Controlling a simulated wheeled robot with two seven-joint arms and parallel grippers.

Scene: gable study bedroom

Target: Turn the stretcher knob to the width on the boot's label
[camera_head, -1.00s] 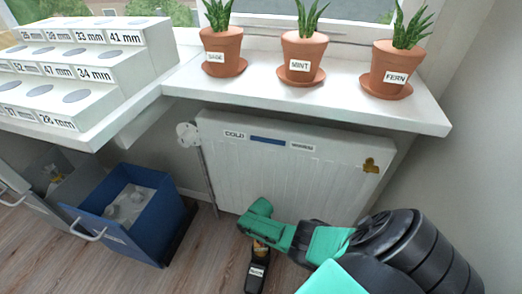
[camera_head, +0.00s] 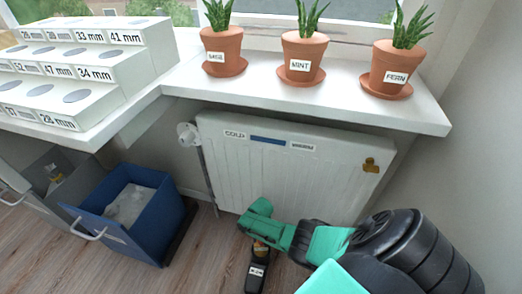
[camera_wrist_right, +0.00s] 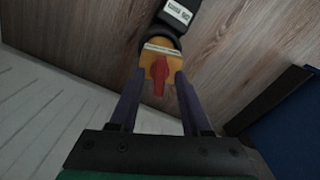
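The black boot (camera_head: 256,278) stands on the wood floor in front of the radiator, with a white label (camera_head: 257,271) too small to read. In the right wrist view the boot (camera_wrist_right: 158,38) is at the top, its label (camera_wrist_right: 177,11) also unreadable. An orange stretcher piece (camera_wrist_right: 158,58) sits at the boot's top and carries a red knob (camera_wrist_right: 159,76). My right gripper (camera_wrist_right: 160,80) is open, with a dark finger on each side of the knob and visible gaps between. In the head view my right gripper (camera_head: 262,236) is just above the boot. My left gripper is not in view.
A white radiator (camera_head: 285,165) stands close behind my right arm. An open blue drawer (camera_head: 150,225) is to the left. Potted plants (camera_head: 304,58) stand on the sill (camera_head: 330,88) above. A white stepped rack (camera_head: 95,70) with millimetre labels is at upper left.

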